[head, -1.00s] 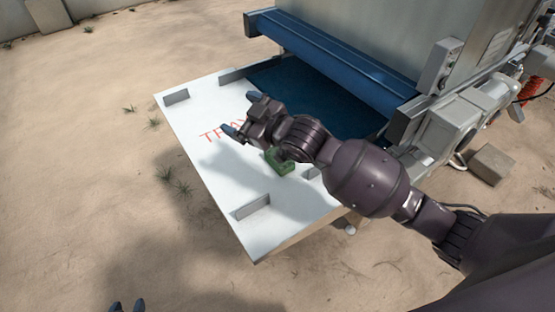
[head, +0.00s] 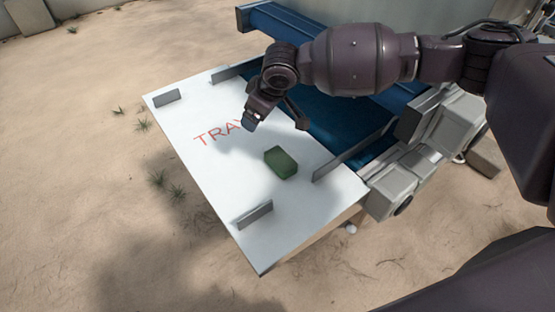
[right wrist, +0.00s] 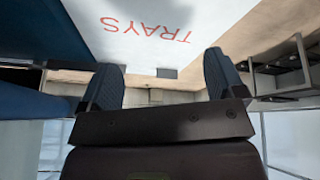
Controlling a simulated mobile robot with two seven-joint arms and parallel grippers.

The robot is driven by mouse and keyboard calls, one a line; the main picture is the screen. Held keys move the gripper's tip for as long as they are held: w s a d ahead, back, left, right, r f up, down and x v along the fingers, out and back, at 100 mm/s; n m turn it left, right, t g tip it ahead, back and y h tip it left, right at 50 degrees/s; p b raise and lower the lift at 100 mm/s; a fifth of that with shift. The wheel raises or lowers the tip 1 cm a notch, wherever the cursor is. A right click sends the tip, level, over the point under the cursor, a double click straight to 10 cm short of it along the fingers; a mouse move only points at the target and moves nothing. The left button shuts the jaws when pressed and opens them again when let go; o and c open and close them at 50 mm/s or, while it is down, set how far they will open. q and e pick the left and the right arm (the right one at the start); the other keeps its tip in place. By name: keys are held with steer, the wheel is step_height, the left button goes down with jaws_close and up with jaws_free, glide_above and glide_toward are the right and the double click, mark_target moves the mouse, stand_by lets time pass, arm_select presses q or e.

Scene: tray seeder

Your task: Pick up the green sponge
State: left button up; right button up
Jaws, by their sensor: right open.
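The green sponge (head: 281,162) lies on the white table top (head: 215,170) marked with red lettering, right of centre on it. My right gripper (head: 276,122) is above the table, behind the sponge in the head view and apart from it, with its fingers spread and nothing between them. In the right wrist view the two fingers (right wrist: 164,85) stand wide apart, with the red lettering beyond them. The sponge cannot be made out in the right wrist view. My left gripper is not in view.
Low grey guides (head: 254,214) stand up from the table top near its edges. A blue conveyor belt (head: 345,130) of the machine adjoins the table at the right. The table's front left part is clear.

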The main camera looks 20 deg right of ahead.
mark_target(283, 161)
steer(key=s+d+f+m+g+h, duration=0.2)
steer(key=s+d+f+m+g, duration=0.2)
steer(key=s+d, duration=0.1)
steer(key=shift+f+m, duration=0.4)
step_height(283, 161, down, 6)
steer(key=shift+r+b, duration=0.15)
steer(key=shift+b, duration=0.35)
steer(key=f, duration=0.4)
steer(key=shift+a+b, duration=0.25)
steer(key=shift+b, duration=0.15)
steer(key=shift+f, duration=0.4)
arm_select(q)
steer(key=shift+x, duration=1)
arm_select(e)
steer(key=c, duration=1.1)
steer(key=shift+o, duration=0.2)
